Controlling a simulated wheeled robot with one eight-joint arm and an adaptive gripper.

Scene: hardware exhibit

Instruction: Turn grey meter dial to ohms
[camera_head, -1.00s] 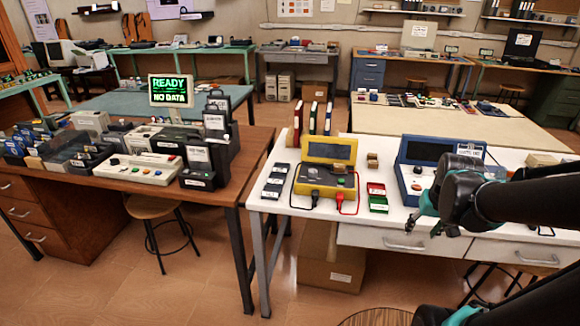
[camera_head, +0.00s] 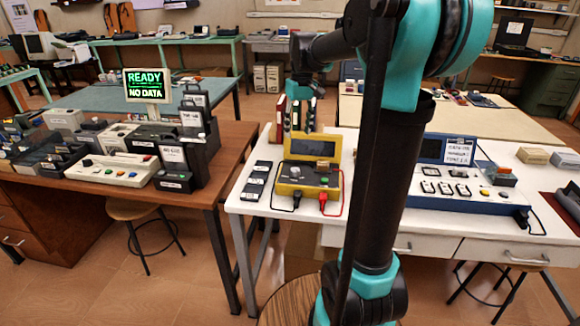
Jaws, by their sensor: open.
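A yellow meter (camera_head: 309,178) with a raised lid and dark screen stands on the white table. Its panel has a small grey dial (camera_head: 322,181) near the middle and a green button at the right. A black lead and a red lead plug into its front edge. The marks around the dial are too small to read. My gripper (camera_head: 303,118) is open and hangs pointing down, above and behind the meter, in front of the upright books. It appears apart from the meter, and its fingertips are hard to make out against the books.
My arm covers the table's middle, right of the meter. A blue device (camera_head: 465,188) with buttons stands further right. Dark labelled blocks (camera_head: 257,181) lie left of the meter. Upright books (camera_head: 281,117) stand behind it. A brown desk (camera_head: 222,165) is at left.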

